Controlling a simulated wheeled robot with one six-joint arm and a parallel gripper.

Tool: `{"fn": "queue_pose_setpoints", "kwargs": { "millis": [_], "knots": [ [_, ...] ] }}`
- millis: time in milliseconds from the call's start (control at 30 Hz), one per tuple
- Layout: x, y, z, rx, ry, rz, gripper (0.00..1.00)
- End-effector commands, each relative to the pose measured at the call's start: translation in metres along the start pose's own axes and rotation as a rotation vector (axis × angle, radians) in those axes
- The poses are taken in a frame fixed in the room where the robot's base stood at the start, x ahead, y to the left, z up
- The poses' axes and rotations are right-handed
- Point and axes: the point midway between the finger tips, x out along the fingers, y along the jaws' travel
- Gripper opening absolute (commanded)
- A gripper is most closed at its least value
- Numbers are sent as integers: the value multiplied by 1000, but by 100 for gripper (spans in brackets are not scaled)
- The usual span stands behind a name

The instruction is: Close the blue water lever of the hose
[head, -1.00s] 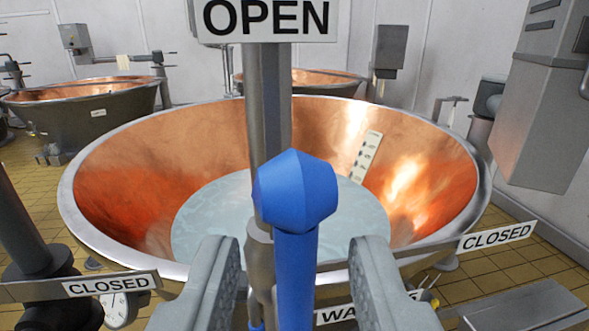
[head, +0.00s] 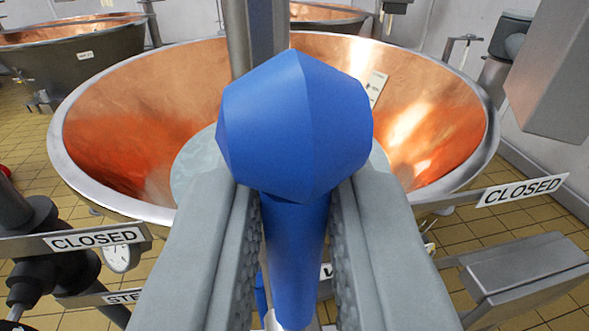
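The blue water lever (head: 296,130) stands in the middle of the head view, its faceted knob large and close and its shaft running down toward the bottom edge. My gripper (head: 296,225) has one grey finger on each side of the shaft, just below the knob. The ribbed pads sit against the shaft with almost no gap, so it looks shut on the lever. A CLOSED sign (head: 522,190) is on the right and another CLOSED sign (head: 95,239) is on the left. The knob hides the fingertips and part of the post behind.
A large copper vat (head: 130,120) with pale liquid stands right behind the lever. A metal post (head: 236,30) rises before it. Dark valve pipework (head: 40,235) is at lower left, a grey metal box (head: 530,275) at lower right. A second vat (head: 75,45) is at back left.

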Motion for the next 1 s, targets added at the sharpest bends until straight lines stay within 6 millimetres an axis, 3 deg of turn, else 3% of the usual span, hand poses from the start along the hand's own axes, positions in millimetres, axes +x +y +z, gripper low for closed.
{"fn": "queue_pose_setpoints", "kwargs": {
  "millis": [467, 1000],
  "knots": [
    [1, 12, -6, 113, -13, 2, 0],
    [9, 57, 8, 584, -103, 2, 0]
  ]
}}
